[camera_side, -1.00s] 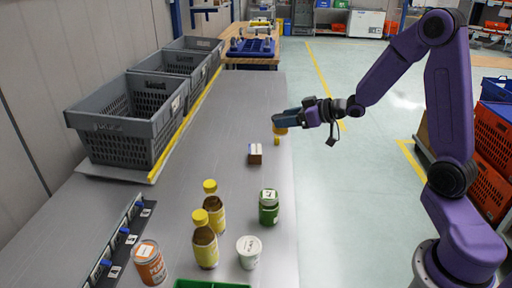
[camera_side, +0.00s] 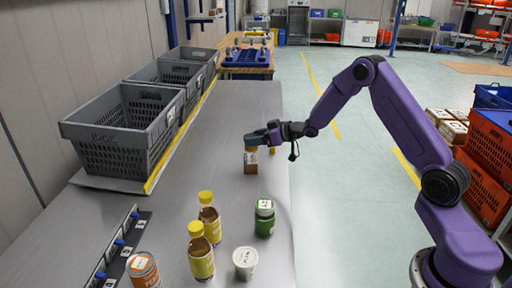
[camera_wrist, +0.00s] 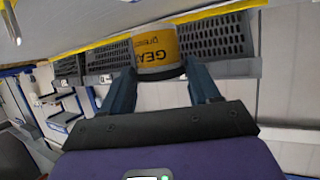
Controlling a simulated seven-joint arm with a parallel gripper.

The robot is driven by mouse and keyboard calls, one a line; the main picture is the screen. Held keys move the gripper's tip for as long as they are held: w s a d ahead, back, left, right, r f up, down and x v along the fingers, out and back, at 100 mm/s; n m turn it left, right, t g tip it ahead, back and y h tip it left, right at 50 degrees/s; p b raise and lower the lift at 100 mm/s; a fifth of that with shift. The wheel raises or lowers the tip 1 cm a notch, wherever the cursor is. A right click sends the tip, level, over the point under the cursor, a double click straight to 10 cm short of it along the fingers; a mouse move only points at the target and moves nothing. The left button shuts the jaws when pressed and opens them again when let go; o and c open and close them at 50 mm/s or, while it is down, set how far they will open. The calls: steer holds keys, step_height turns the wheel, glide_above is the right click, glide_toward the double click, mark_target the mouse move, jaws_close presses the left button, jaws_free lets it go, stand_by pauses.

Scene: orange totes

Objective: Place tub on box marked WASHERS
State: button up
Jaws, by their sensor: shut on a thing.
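My gripper (camera_side: 256,138) is shut on an orange-yellow tub (camera_wrist: 157,48) with a white band and a label starting "GEA". In the wrist view the tub sits between the two blue fingertips (camera_wrist: 158,74). In the side view only a little of the tub (camera_side: 250,149) shows below the fingers, right above a small brown box (camera_side: 250,164) with a pale label. The box stands on the grey bench, and its label is too small to read. I cannot tell whether tub and box touch.
A small yellow item (camera_side: 272,150) stands just right of the box. Nearer are a green jar (camera_side: 264,219), a white cup (camera_side: 245,262), two yellow-capped bottles (camera_side: 201,255) and an orange can (camera_side: 143,270). Grey crates (camera_side: 122,130) line the left. Bench left of the box is clear.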

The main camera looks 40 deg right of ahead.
steer(key=shift+w+f, duration=0.35)
steer(key=shift+f, duration=1.6)
steer(key=shift+f, duration=0.15)
steer(key=o, duration=1.1)
steer(key=shift+o, duration=0.2)
